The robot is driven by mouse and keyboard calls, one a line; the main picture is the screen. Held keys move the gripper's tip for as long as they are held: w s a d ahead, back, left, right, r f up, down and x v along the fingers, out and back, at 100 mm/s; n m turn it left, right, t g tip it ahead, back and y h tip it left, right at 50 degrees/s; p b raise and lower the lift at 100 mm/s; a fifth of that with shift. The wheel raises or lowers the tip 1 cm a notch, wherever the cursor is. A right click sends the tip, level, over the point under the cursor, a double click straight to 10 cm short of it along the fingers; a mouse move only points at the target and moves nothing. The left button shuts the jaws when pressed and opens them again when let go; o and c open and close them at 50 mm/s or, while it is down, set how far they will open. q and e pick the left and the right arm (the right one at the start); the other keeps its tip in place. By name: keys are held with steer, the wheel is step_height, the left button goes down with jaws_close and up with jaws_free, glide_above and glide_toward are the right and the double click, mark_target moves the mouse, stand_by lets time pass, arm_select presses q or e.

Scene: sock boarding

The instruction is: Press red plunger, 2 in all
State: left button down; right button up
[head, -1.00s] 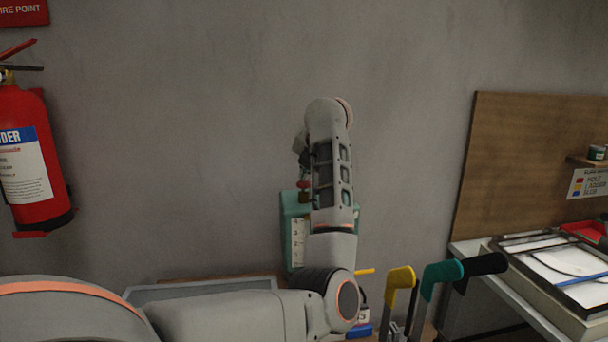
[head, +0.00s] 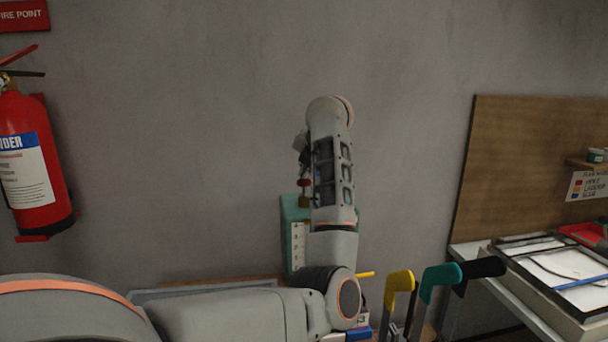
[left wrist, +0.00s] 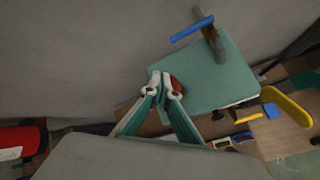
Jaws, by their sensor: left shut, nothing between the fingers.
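The red plunger (head: 304,183) stands on a brass-coloured stem on top of a teal box (head: 287,230). In the left wrist view the plunger (left wrist: 177,84) shows as a red patch right behind the fingertips and is partly hidden by them. My left gripper (head: 301,160) is shut and empty, pointing down just above the plunger; my own wrist hides much of it. In the left wrist view its fingertips (left wrist: 162,88) come together beside the plunger, over the edge of the teal box's top. I cannot tell whether they touch the plunger. My right gripper is out of view.
A blue-handled lever (left wrist: 192,29) rises from the box top. Yellow (head: 400,278) and teal (head: 443,273) handles stand to the right of the box. A grey wall is behind. A fire extinguisher (head: 32,165) hangs at left; a framed screen (head: 560,268) lies at right.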

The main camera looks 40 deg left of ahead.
mark_target(306, 180)
arm_select(q)
steer(key=shift+w+d+r+p, duration=0.1)
steer(key=shift+r+p, duration=0.6)
steer(key=shift+r, duration=0.35)
steer(key=shift+r+p, duration=0.5)
steer(key=shift+r, duration=1.9)
